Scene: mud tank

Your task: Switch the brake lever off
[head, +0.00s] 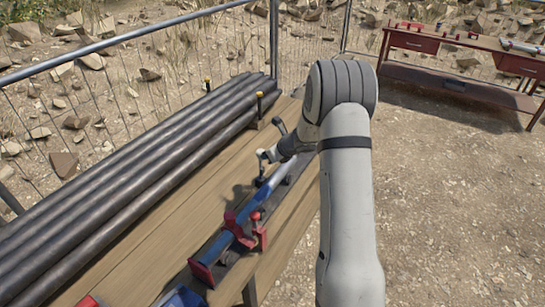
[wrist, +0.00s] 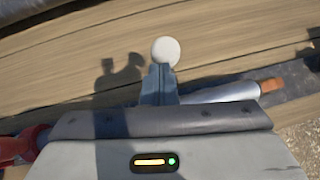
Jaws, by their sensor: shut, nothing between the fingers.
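A round pale knob (wrist: 166,50) shows right at the tips of my gripper in the wrist view; it may be the end of the brake lever, whose shaft is hidden. My gripper (wrist: 160,68) is shut with nothing between the fingers, and its tips overlap the knob's lower edge; I cannot tell whether they touch. In the head view my gripper (head: 263,157) is over the wooden bench, partly hidden by my arm. A dark rod with a knobbed end (head: 278,124) stands just behind it; I cannot tell whether it is the lever.
A blue and silver bar (head: 262,197) lies along the bench beside a red clamp (head: 243,232). Dark pipes (head: 150,150) are stacked on the bench (head: 170,215) at left. A red-drawered workbench (head: 413,41) stands at the back right. Open ground lies right of my arm.

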